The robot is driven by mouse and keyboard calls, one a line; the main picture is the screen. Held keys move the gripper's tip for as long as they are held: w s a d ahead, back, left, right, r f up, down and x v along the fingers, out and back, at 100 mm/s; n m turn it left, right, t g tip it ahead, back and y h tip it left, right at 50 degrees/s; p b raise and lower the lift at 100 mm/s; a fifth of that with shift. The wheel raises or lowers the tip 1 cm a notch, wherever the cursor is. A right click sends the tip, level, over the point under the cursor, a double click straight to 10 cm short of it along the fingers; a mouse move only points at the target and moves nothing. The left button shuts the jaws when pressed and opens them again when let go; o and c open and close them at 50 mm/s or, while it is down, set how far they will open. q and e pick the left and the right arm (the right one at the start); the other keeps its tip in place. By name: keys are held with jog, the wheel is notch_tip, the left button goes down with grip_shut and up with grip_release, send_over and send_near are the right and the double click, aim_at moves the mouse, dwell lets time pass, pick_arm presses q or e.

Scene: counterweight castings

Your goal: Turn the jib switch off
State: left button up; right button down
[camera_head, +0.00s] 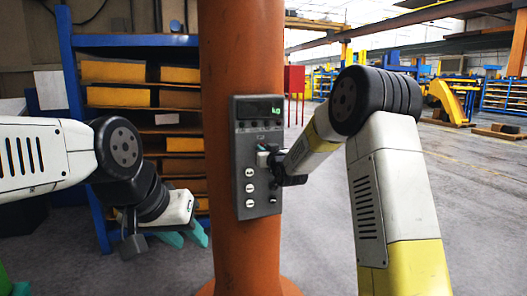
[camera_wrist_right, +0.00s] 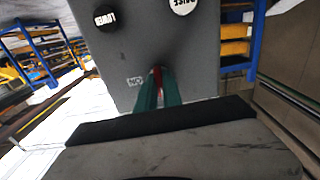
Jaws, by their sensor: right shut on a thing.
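A grey control panel (camera_head: 257,157) is fixed to the orange column (camera_head: 240,40). A small display (camera_head: 262,109) with green digits is at its top, and several round white buttons (camera_head: 249,187) run down its lower part. My right gripper (camera_head: 265,160) is at the panel's middle. In the right wrist view its teal fingers (camera_wrist_right: 158,92) are shut on a small red switch (camera_wrist_right: 157,73) on the panel's face. The fingers hide most of the switch, so its position is unclear. My left gripper (camera_head: 186,237) hangs left of the column, its teal fingers apart and empty.
A blue rack (camera_head: 135,41) with yellow bins (camera_head: 115,72) stands behind the column on the left. Open floor (camera_head: 475,210) lies to the right.

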jog(key=shift+f, duration=0.1)
jog(key=c, duration=1.5)
grip_release()
jog(key=v, duration=0.7)
jog(key=shift+s, duration=0.35)
jog(key=shift+d, duration=0.1)
jog(key=s+d+r+m+g+h, duration=0.3)
jog(key=s+d, duration=0.4)
jog(key=s, duration=0.6)
jog(key=s+d+f+g, duration=0.1)
jog(key=s+f+g, duration=0.1)
jog(key=s, duration=0.7)
jog(key=s+d+f+g, duration=0.2)
jog(key=s+g, duration=0.1)
jog(key=s, duration=0.6)
jog(key=s+d+f+g, duration=0.1)
jog(key=s+f+g, duration=0.1)
jog(key=s, duration=0.7)
jog(key=shift+d+g, duration=0.35)
jog(key=shift+g, duration=0.15)
